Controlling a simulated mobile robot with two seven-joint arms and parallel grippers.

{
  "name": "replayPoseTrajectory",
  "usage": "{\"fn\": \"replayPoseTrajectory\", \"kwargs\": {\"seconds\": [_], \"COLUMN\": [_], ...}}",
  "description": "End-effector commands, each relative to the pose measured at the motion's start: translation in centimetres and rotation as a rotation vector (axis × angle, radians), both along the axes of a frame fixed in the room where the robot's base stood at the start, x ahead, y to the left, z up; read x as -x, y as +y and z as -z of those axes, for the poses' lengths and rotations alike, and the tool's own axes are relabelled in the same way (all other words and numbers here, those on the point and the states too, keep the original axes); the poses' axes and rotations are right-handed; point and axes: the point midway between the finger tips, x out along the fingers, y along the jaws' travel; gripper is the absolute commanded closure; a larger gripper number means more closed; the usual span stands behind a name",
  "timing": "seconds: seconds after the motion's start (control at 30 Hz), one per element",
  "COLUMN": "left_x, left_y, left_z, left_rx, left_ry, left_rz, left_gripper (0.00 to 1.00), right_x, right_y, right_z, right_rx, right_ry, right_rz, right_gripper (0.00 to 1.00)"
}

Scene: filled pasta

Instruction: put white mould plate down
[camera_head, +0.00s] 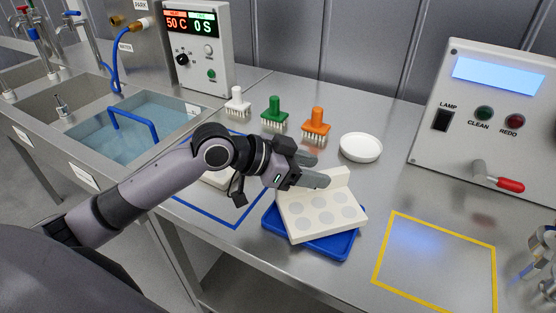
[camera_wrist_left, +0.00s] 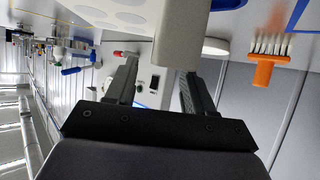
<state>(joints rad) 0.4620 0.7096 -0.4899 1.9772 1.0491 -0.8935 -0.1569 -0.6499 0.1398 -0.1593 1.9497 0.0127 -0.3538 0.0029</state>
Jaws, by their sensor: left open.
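The white mould plate (camera_head: 322,208), cream-white with round grey cavities, lies at an angle over the blue tray (camera_head: 337,249). Its raised tab (camera_head: 335,179) is at the far edge. My left gripper (camera_head: 322,168) is open at this tab, with its fingers on either side. In the left wrist view, the plate's underside or face (camera_wrist_left: 120,14) is at the top and its tab (camera_wrist_left: 180,38) comes down between the open fingers (camera_wrist_left: 158,82). Whether the fingers touch the tab cannot be told. My right gripper is not in view.
Orange (camera_head: 316,124), green (camera_head: 273,112) and white (camera_head: 237,102) brushes stand behind the arm, beside a white round dish (camera_head: 361,148). A yellow outlined square (camera_head: 376,272) is empty at right. A control box (camera_head: 480,120) with a red lever stands behind it. A water-filled sink (camera_head: 120,128) is at left.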

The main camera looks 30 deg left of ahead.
Motion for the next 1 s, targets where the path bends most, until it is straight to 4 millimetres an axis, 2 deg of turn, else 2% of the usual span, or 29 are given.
{"fn": "replayPoseTrajectory", "kwargs": {"seconds": [0.3, 0.6, 1.0], "left_x": [3.5, 5.9, 6.7], "left_y": [3.8, 6.4, 7.1], "left_z": [-2.4, -4.3, -5.2], "left_rx": [-0.007, -0.003, -0.001], "left_ry": [0.003, 0.004, 0.003], "left_rz": [-0.001, -0.002, 0.001], "left_gripper": [0.47, 0.47, 0.47], "right_x": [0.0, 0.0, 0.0], "right_y": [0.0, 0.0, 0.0], "right_z": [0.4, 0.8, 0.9], "right_rx": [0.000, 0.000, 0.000], "right_ry": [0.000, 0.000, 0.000], "right_rz": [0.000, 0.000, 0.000], "right_gripper": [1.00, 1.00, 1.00]}}
